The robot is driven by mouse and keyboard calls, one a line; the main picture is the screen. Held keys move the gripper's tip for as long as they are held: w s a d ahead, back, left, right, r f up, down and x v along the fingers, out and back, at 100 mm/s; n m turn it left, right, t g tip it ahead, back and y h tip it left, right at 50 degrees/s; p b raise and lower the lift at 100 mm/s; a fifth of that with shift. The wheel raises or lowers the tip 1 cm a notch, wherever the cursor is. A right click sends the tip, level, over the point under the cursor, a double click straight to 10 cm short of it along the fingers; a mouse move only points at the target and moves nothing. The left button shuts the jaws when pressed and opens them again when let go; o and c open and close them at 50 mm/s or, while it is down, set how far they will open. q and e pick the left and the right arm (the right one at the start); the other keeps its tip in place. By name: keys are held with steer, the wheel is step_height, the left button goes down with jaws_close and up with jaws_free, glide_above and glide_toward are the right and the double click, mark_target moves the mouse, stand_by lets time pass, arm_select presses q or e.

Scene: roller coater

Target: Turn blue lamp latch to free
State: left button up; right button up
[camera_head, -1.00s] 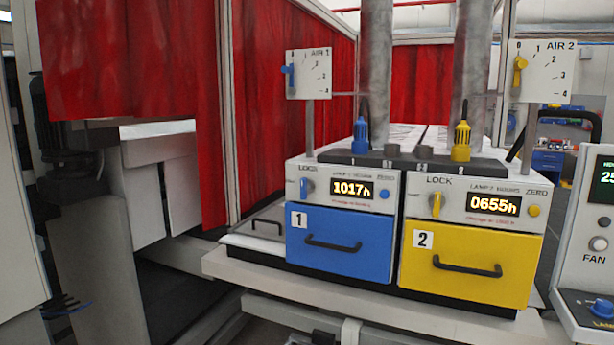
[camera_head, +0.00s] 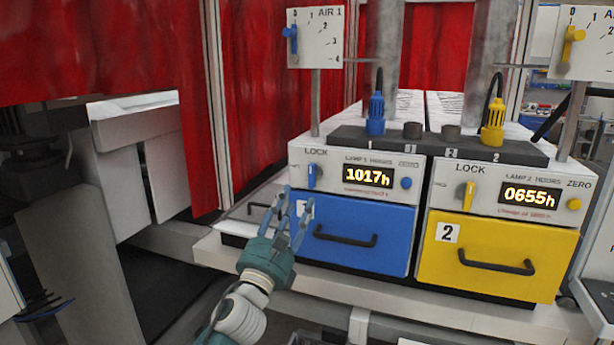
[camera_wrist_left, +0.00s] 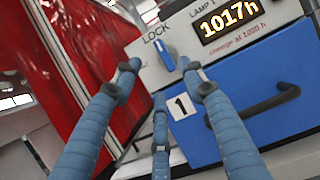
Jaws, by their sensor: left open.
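The blue lamp latch (camera_head: 311,175) is a small blue knob under the word LOCK on the white panel of lamp unit 1. It stands upright, left of the display reading 1017h. It also shows in the left wrist view (camera_wrist_left: 165,54), just beyond the fingers. My left gripper (camera_head: 292,207) is open and empty, below and left of the latch, in front of the blue drawer's (camera_head: 358,240) left edge. In the left wrist view its fingers (camera_wrist_left: 160,90) spread around the label 1 area, apart from the latch. My right gripper is not in view.
The yellow lamp unit 2 drawer (camera_head: 500,262) with a yellow latch (camera_head: 468,196) stands to the right. A small blue ZERO button (camera_head: 406,183) is right of the display. A red curtain (camera_head: 265,90) hangs at the left. A pale ledge (camera_head: 225,247) runs below the drawers.

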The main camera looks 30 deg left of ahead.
mark_target(313, 175)
arm_select(q)
steer(key=p+x, duration=0.2)
steer(key=x, duration=0.7)
steer(key=shift+w+p, duration=0.25)
steer(key=shift+p, duration=0.15)
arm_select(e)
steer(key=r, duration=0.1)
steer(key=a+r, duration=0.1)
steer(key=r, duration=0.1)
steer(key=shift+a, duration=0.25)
arm_select(q)
steer(key=shift+d, duration=0.1)
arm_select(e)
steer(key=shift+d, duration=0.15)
arm_select(q)
jaws_close()
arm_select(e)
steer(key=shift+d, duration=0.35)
